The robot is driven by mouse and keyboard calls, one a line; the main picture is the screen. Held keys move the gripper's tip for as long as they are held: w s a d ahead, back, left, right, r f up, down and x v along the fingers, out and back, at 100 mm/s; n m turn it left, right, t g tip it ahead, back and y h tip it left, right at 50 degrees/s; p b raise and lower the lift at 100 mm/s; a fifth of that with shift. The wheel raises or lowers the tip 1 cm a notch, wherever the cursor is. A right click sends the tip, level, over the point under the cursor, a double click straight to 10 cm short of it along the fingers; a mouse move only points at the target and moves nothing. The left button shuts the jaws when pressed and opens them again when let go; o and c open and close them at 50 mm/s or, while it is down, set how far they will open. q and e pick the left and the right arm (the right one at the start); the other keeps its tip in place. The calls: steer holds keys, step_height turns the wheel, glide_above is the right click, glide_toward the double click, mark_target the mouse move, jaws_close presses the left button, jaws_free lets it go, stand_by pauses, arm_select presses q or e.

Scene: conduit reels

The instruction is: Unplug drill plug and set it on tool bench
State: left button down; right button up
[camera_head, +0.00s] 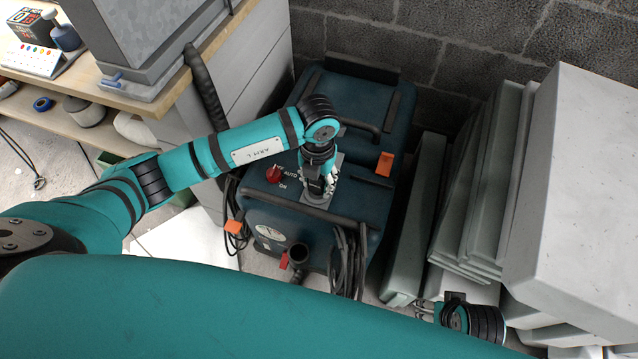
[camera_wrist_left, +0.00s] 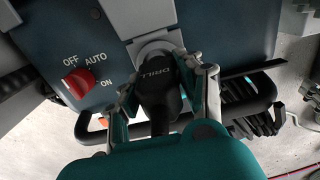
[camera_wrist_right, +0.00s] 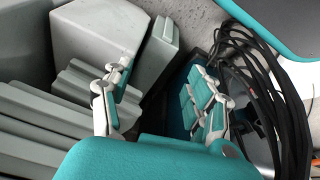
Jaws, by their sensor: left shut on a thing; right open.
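The black drill plug (camera_wrist_left: 158,82), marked DRILL, sits at the round grey socket (camera_wrist_left: 154,48) on the dark blue machine (camera_head: 340,105). Whether its pins are still inside cannot be seen. My left gripper (camera_wrist_left: 168,85) is shut on the plug, one finger on each side; in the head view the gripper (camera_head: 318,192) reaches down onto the machine's top and mostly hides the plug. My right gripper (camera_wrist_right: 160,85) is open and empty, low at the right in the head view (camera_head: 424,308). The wood-topped bench (camera_head: 82,76) stands at the upper left.
A red OFF/AUTO/ON knob (camera_wrist_left: 78,82) is beside the socket. Black cables (camera_head: 348,262) hang on the machine's front. A grey metal case (camera_head: 150,40) and small items occupy the bench. Pale slabs and blocks (camera_head: 575,170) stand at the right. A block wall (camera_head: 450,45) closes the back.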

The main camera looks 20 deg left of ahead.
arm_select(q)
steer(key=shift+r+p, duration=0.5)
steer(key=shift+r, duration=0.15)
steer(key=shift+r+p, duration=0.3)
steer(key=shift+r, duration=0.1)
steer(key=shift+r+p, duration=0.35)
steer(key=shift+r, duration=0.1)
steer(key=shift+r+p, duration=0.35)
steer(key=shift+r, duration=0.2)
arm_select(e)
step_height(320, 180, down, 11)
steer(key=s, duration=0.2)
steer(key=shift+s+d+g, duration=0.2)
steer(key=shift+s+g, duration=0.1)
